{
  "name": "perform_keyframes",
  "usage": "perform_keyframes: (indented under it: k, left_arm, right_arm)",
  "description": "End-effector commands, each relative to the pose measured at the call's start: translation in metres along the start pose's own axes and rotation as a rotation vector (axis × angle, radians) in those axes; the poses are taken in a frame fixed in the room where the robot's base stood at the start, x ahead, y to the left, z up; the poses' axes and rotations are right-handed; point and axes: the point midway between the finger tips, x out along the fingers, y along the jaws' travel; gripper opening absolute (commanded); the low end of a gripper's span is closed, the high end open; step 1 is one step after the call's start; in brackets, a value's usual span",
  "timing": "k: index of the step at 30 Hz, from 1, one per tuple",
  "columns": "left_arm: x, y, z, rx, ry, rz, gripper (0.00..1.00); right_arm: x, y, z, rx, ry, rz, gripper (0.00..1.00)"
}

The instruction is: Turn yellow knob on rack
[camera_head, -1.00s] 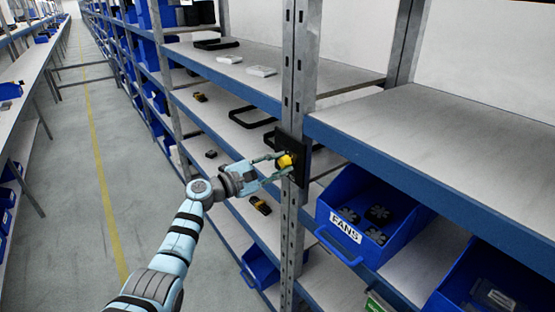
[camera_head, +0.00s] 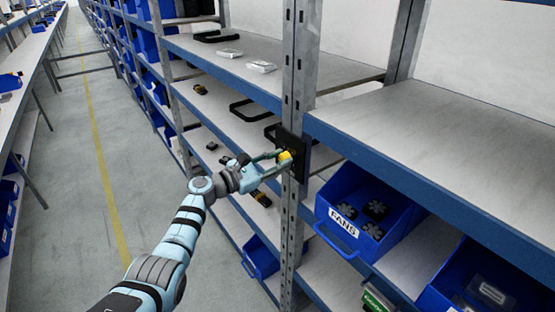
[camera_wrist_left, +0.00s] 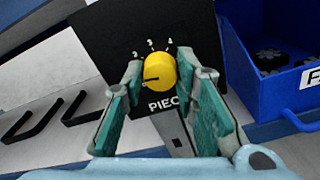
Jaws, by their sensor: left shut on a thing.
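The yellow knob (camera_head: 285,155) sits on a black plate (camera_head: 293,142) fixed to the grey rack post. In the left wrist view the knob (camera_wrist_left: 160,68) shows a dark pointer line towards the left. Small numbers, 2, 3 and 4 among them, curve above it, and "PIEC" is printed below. My left gripper (camera_head: 282,158) is shut on the knob, with one green-padded finger on each side; both fingers also show in the wrist view (camera_wrist_left: 159,72). The fingers hide parts of the plate. My right gripper is not in view.
The grey post (camera_head: 300,60) stands between shelf bays. A blue bin marked FANS (camera_head: 343,222) is right of the plate, with another blue bin (camera_head: 440,285) farther right. Black handles (camera_head: 250,112) and small items lie on the left shelves. The aisle floor (camera_head: 70,240) is clear.

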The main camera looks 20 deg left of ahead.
Motion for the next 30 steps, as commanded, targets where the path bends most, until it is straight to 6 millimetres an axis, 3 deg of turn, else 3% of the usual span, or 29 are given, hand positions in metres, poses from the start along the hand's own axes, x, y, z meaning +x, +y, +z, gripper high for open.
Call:
perform_keyframes:
  k: [9,10,13,23,26,30]
  left_arm:
    - [0.0,0.0,-0.001,0.0,0.001,0.0,0.0]
    - [0.0,0.0,-0.001,0.0,0.001,0.0,0.31]
    - [0.0,0.0,0.0,0.0,0.0,0.0,0.47]
    - [-0.003,0.0,-0.001,0.001,0.001,0.001,0.47]
    - [-0.016,0.001,-0.002,0.003,0.002,0.003,0.47]
    - [-0.051,0.001,-0.003,0.005,0.004,0.001,0.47]
  right_arm:
    - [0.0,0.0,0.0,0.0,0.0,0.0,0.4]
    - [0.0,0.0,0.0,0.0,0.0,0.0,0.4]
    - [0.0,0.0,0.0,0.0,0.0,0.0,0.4]
    - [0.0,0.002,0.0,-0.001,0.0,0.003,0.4]
    - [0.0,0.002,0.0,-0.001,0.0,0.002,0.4]
    - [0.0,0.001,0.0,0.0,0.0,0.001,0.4]
